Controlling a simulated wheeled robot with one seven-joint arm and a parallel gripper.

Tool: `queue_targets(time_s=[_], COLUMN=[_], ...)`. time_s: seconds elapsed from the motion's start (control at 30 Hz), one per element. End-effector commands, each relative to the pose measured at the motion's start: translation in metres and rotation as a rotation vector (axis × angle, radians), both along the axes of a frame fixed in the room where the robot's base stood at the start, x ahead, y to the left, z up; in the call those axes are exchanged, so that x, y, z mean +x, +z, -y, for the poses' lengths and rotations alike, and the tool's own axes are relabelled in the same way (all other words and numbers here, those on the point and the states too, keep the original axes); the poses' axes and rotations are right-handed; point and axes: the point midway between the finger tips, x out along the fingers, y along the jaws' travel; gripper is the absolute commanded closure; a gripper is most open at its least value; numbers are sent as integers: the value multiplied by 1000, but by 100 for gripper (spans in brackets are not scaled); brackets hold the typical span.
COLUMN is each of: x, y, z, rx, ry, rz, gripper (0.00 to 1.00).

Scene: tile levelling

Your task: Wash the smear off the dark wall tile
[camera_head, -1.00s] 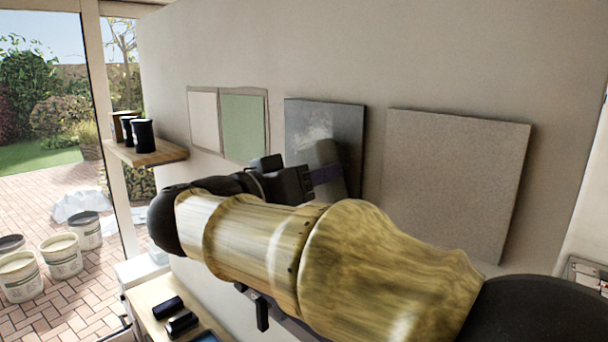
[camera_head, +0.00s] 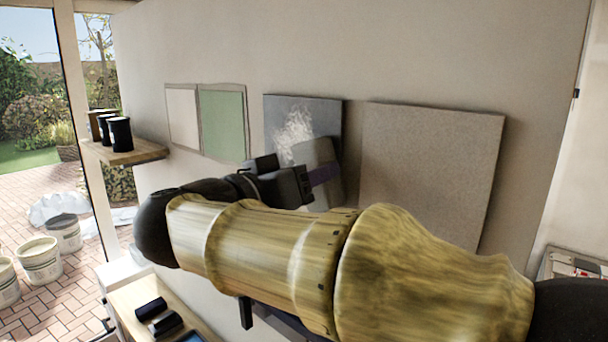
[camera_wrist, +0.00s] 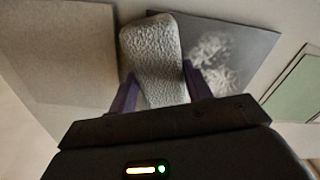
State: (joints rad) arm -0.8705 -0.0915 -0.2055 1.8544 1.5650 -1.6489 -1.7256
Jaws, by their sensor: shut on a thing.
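The dark wall tile (camera_head: 328,112) hangs on the wall between the green tile and the large beige tile. A whitish smear (camera_head: 292,132) covers part of its face; the smear also shows in the wrist view (camera_wrist: 217,62). My gripper (camera_head: 322,176) is shut on a pale grey, rough-textured sponge-like pad (camera_wrist: 152,50), its purple fingers on either side of it. The pad (camera_head: 316,154) is in front of the tile's right part, to the right of the smear. I cannot tell whether it touches the tile. My arm hides the tile's lower part.
A large beige tile (camera_head: 430,150) is right of the dark tile; a green tile (camera_head: 223,122) and a pale tile (camera_head: 183,118) are left. A wooden shelf (camera_head: 135,155) with dark canisters juts out at left. A bench (camera_head: 125,297) with black objects stands below.

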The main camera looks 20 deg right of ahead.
Motion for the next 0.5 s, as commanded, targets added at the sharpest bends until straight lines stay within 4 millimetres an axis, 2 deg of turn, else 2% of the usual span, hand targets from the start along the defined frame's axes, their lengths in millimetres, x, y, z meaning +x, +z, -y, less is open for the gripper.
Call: queue_targets(time_s=[0.13,0.5], x=[0,1], y=[3,28], z=[0,2], rx=[0,0], ry=[0,-1], rz=[0,0], gripper=[69,69])
